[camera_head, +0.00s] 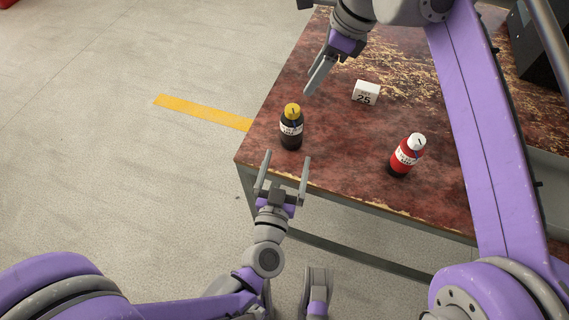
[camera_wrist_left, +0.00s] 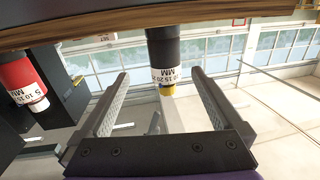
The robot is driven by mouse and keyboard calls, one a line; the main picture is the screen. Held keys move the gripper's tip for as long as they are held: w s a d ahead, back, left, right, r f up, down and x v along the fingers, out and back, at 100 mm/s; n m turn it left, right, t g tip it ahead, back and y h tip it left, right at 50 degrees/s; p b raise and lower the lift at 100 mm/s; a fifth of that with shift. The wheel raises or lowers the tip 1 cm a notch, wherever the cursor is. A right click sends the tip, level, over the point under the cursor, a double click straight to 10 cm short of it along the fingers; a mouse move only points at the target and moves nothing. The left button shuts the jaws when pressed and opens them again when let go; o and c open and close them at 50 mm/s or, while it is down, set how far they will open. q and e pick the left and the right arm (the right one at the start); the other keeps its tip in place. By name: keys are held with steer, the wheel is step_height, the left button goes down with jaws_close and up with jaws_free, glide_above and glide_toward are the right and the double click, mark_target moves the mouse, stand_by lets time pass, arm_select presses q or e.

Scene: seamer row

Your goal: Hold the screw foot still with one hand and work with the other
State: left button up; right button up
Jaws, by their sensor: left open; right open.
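A black bottle-shaped piece (camera_head: 291,138) with a yellow top and a white scale band marked in MM stands upright near the table's left front corner. A red one (camera_head: 403,160) with a white top stands to its right near the front edge. I cannot tell for sure which is the screw foot. My left gripper (camera_head: 286,157) is open and empty at the front edge, its fingers pointing towards the black piece. In the left wrist view the black piece (camera_wrist_left: 163,52) appears upside down, beyond and between the fingers. My right gripper (camera_head: 312,91) is open, above the table behind the black piece.
A small white block (camera_head: 366,93) reading 25 stands on the worn red-brown table (camera_head: 340,165), behind the two pieces. A dark box (camera_head: 540,45) is at the far right. A yellow stripe (camera_head: 203,112) marks the floor at left. The tabletop between the pieces is clear.

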mark_target(290, 138)
arm_select(q)
steer(key=shift+w+a+f+n+y, duration=0.15)
steer(key=shift+w+n+y, duration=0.2)
steer(key=shift+n+y, duration=0.05)
steer(key=w, duration=0.3)
steer(key=w+d, duration=0.1)
steer(key=w, duration=0.5)
steer(key=shift+w+d, duration=0.15)
steer(key=shift+w, duration=0.15)
steer(key=shift+c, duration=0.2)
